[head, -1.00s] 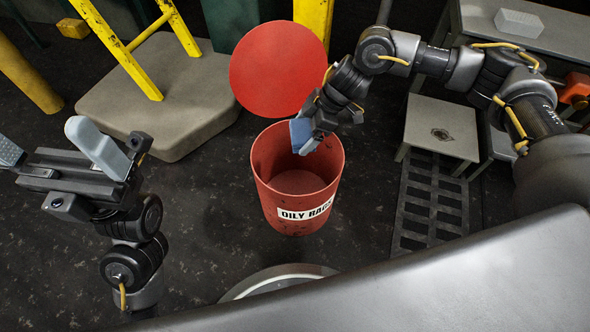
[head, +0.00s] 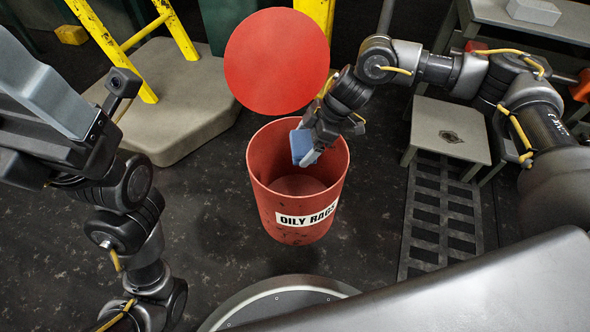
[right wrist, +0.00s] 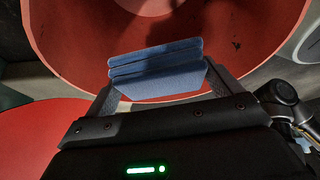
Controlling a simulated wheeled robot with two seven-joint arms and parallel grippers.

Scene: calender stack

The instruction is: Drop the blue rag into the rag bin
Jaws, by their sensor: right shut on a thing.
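The blue rag (head: 302,145) is folded and held between the fingers of my right gripper (head: 308,154), over the mouth of the rag bin. In the right wrist view the rag (right wrist: 157,70) is pinched between both fingers, with the red inside of the bin behind it. The rag bin (head: 290,215) is a red can labelled "OILY RAGS", and its round red lid (head: 277,62) stands raised behind the opening. The inside of the bin that shows looks empty. My left gripper (head: 45,95) is at the upper left, close to the camera, with its far end cut off by the frame.
A yellow ladder (head: 130,45) stands on a grey slab (head: 180,120) at the back left. A grey step (head: 447,130) and a floor grate (head: 440,215) lie right of the bin. A bench (head: 490,12) with a pale block is at the back right.

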